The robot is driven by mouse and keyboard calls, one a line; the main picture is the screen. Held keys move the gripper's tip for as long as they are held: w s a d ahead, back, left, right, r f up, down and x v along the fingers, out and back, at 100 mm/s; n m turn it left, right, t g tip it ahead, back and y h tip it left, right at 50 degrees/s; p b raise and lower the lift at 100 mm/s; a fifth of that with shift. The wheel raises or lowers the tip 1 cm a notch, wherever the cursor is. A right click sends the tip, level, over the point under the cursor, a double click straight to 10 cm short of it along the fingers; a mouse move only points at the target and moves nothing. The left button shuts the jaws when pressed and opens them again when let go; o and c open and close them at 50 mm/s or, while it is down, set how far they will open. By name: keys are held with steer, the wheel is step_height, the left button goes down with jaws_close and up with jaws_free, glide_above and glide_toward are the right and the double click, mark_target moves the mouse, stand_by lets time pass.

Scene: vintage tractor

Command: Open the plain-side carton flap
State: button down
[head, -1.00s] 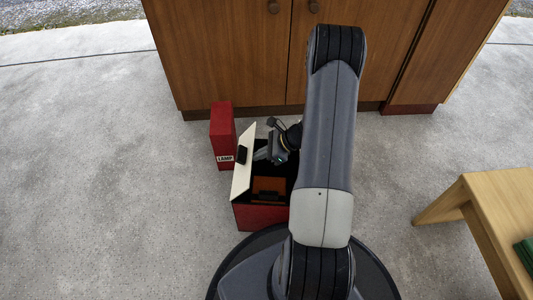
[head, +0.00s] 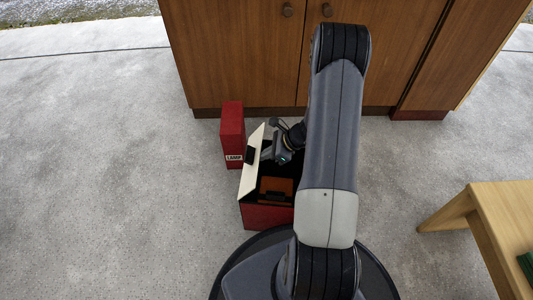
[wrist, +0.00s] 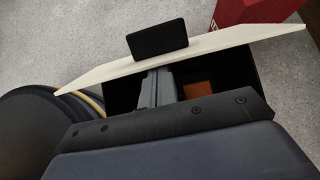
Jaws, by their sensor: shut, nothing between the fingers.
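A red carton (head: 266,216) with a dark inside stands on the floor beside my base. Its cream flap (head: 247,178) is raised and slants along the left side of the opening, with a black tab (head: 250,155) on it. The flap (wrist: 100,74) and its tab (wrist: 157,39) cross the wrist view. My gripper (head: 267,153) is shut and empty, at the inner side of the flap near the tab. Whether it touches the flap is unclear. In the wrist view its fingers (wrist: 155,88) reach under the flap. An orange-brown piece (head: 276,185) shows inside the carton.
A red box marked LAMP (head: 232,132) stands close to the left of the flap. A wooden cabinet (head: 240,60) is behind. A wooden table (head: 485,215) stands at the right. The floor at the left is clear.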

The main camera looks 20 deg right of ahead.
mark_target(247, 153)
steer(key=shift+w+a+r+g+h+p, duration=0.3)
steer(key=shift+a+r+h+p, duration=0.3)
steer(key=shift+p, duration=0.75)
steer(key=shift+w+a+r+g+h+p, duration=0.3)
steer(key=shift+a+r+h+p, duration=0.25)
steer(key=shift+p, duration=0.8)
steer(key=shift+w+a+r+g+h+p, duration=0.15)
steer(key=shift+w+a+g+h+p, duration=0.25)
steer(key=shift+p, duration=0.45)
steer(key=shift+w+a+p, duration=0.25)
steer(key=shift+a+p, duration=0.1)
steer(key=shift+a, duration=0.3)
steer(key=shift+d+r+p, duration=0.1)
steer(key=shift+r+p, duration=0.9)
steer(key=shift+r, duration=0.25)
steer(key=a+p+v, duration=0.1)
steer(key=p+v, duration=0.5)
steer(key=v, duration=0.2)
steer(key=shift+r, duration=0.65)
steer(key=shift+w+d+f, duration=0.1)
steer(key=shift+d+f, duration=0.05)
